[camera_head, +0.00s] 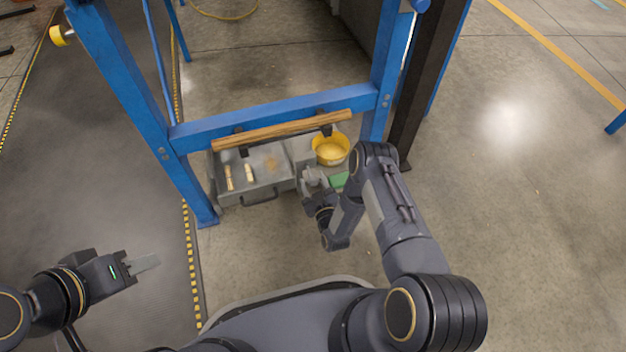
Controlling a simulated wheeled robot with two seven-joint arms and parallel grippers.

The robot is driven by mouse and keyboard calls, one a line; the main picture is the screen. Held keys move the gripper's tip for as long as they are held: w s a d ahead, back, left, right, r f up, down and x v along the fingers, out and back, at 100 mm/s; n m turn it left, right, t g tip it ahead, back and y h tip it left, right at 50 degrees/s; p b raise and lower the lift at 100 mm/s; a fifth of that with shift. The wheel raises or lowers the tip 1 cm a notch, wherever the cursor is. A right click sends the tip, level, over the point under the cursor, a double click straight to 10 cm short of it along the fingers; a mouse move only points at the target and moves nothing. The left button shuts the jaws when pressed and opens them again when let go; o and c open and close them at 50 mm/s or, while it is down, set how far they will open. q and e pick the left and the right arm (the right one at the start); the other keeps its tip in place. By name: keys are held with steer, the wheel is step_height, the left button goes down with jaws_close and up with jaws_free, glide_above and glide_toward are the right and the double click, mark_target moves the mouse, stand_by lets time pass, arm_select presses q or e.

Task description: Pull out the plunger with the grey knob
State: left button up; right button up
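I cannot clearly make out a plunger with a grey knob; it may be hidden by my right gripper and arm or lost against the grey fittings. My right gripper (311,178) reaches down to the grey fittings beside the tray, left of the green patch (340,180). Its fingers are too small and overlapped to tell whether they are open or hold anything. My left gripper (146,263) is at the lower left over the dark floor mat, far from the frame, with nothing visible in it. Its fingers overlap, so their opening is unclear.
A blue frame (262,116) carries a wooden bar (280,131) in black brackets. Below it are a grey tray (262,187) with small wooden pieces (229,178) and a yellow bowl (331,150). A yellow knob (58,36) is at the upper left. Floor at right is clear.

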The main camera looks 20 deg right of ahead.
mark_target(314, 184)
steer(key=shift+s+r+p, duration=0.1)
steer(key=shift+s+p, duration=0.25)
steer(key=shift+s, duration=0.1)
steer(key=s+p, duration=0.2)
steer(key=s, duration=0.3)
steer(key=shift+s+d, duration=0.15)
steer(key=shift+s, duration=0.8)
steer(key=shift+p, duration=0.3)
